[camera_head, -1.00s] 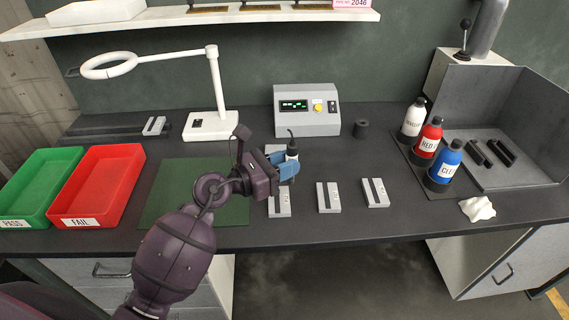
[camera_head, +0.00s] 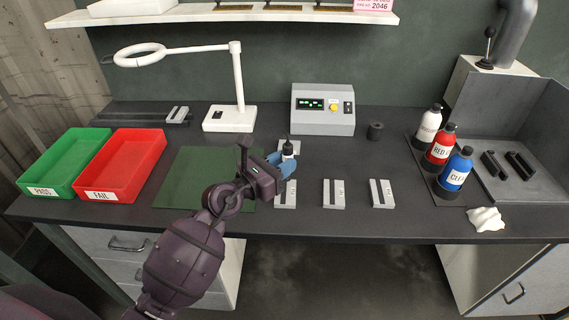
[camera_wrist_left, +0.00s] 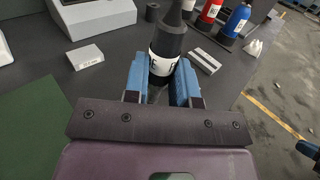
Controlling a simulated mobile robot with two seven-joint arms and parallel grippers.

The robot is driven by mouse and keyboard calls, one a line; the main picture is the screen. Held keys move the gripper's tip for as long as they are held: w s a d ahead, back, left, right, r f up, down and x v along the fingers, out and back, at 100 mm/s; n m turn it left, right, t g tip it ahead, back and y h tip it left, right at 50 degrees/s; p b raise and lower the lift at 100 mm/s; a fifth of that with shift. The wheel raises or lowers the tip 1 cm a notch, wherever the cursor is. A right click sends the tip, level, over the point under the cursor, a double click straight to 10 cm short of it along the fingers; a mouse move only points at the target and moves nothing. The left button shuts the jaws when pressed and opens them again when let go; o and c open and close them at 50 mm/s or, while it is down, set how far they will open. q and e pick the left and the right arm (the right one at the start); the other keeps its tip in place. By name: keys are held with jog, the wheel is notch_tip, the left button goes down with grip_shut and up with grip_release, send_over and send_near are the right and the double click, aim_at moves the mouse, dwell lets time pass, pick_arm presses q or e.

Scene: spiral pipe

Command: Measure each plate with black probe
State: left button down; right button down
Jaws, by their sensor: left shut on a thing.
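My left gripper (camera_head: 280,166) is shut on the black probe (camera_head: 288,149), a dark cylinder with a white band. In the left wrist view the probe (camera_wrist_left: 168,42) stands between the blue fingers; its lower tip is hidden. Three grey plates with dark stripes lie in a front row: the left plate (camera_head: 285,197), partly under the gripper, the middle plate (camera_head: 334,195) and the right plate (camera_head: 381,194). Another pale plate (camera_head: 295,143) shows partly behind the probe. Contact between probe and plate cannot be told. A blue finger, seemingly of my right gripper (camera_wrist_left: 309,149), shows at the left wrist view's right edge.
The grey meter box (camera_head: 323,110) with a green display stands behind. A green tray (camera_head: 66,165), a red tray (camera_head: 122,168) and a ring lamp (camera_head: 229,118) are left. Several bottles, including a blue one (camera_head: 455,170), and a cloth (camera_head: 486,219) are right.

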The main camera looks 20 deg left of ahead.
pick_arm(q)
notch_tip(320, 180, down, 4)
jog(key=b, duration=0.3)
jog(key=shift+f, duration=0.1)
jog(key=shift+f+b, duration=0.4)
jog(key=shift+b, duration=0.25)
jog(key=shift+f+b, duration=0.35)
jog(key=shift+b, duration=0.1)
jog(key=shift+r, duration=0.1)
jog(key=shift+f, duration=0.3)
jog(key=shift+f, duration=0.15)
